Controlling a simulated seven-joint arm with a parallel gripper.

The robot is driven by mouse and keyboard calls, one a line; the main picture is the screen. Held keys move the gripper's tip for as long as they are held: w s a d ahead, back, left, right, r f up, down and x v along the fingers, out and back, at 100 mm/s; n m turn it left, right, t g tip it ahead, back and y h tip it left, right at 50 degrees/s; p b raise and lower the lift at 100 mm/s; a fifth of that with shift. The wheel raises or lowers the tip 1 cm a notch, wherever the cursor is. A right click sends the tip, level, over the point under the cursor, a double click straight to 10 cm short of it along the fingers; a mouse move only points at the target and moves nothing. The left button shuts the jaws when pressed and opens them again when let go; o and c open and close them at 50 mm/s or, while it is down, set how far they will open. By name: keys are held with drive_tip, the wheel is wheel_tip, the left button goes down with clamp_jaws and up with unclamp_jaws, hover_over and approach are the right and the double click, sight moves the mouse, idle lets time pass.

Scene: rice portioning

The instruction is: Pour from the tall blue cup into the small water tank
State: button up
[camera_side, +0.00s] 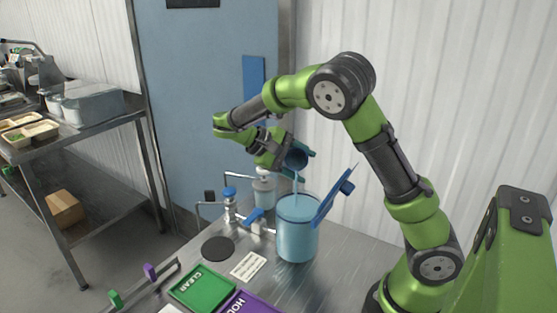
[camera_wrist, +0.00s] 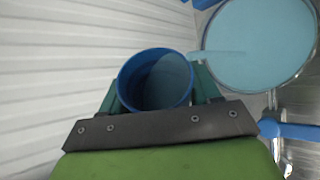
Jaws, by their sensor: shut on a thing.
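My gripper (camera_side: 299,153) is shut on the blue cup (camera_side: 296,159) and holds it tilted above the water tank (camera_side: 297,238). A thin pale blue stream (camera_side: 296,184) runs from the cup's lip down into the open top of the tank. In the wrist view the cup (camera_wrist: 156,78) sits between the two teal fingers of my gripper (camera_wrist: 157,92), and its inside looks dark blue. The stream crosses to the round tank (camera_wrist: 258,42), whose surface is pale blue. The tank's blue lid (camera_side: 334,197) stands raised on its right side.
A dark round pad (camera_side: 218,248), a white card (camera_side: 248,266), a green CLEAR panel (camera_side: 203,288) and a purple panel (camera_side: 250,303) lie at the front. A steel bench (camera_side: 75,135) stands left.

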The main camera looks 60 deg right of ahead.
sight(297, 161)
drive_tip(key=shift+f, duration=0.1)
idle(0.5)
drive_tip(key=shift+m+t+h+p, duration=0.3)
drive_tip(key=shift+m+h, duration=0.1)
idle(1.0)
drive_tip(key=shift+d+n+y, duration=0.1)
drive_tip(key=shift+n+y, duration=0.3)
drive_tip(key=shift+r+n+g+y, duration=0.3)
drive_tip(key=shift+r+n+g, duration=0.15)
drive_tip(key=shift+g, duration=0.15)
drive_tip(key=shift+f+n+g+y, duration=0.25)
drive_tip(key=shift+f+g+y, duration=0.05)
drive_tip(key=shift+y, duration=0.1)
drive_tip(key=shift+w+d+f+n+g+y+b, duration=0.25)
drive_tip(key=shift+w+d+f+n+g+y, duration=0.6)
drive_tip(key=shift+d+n+g, duration=0.15)
drive_tip(key=shift+w+d+f+n+g+y+b, duration=0.2)
drive_tip(key=shift+w+d+f+n+g+y, duration=0.6)
drive_tip(key=shift+n, duration=0.3)
drive_tip(key=shift+s, duration=0.1)
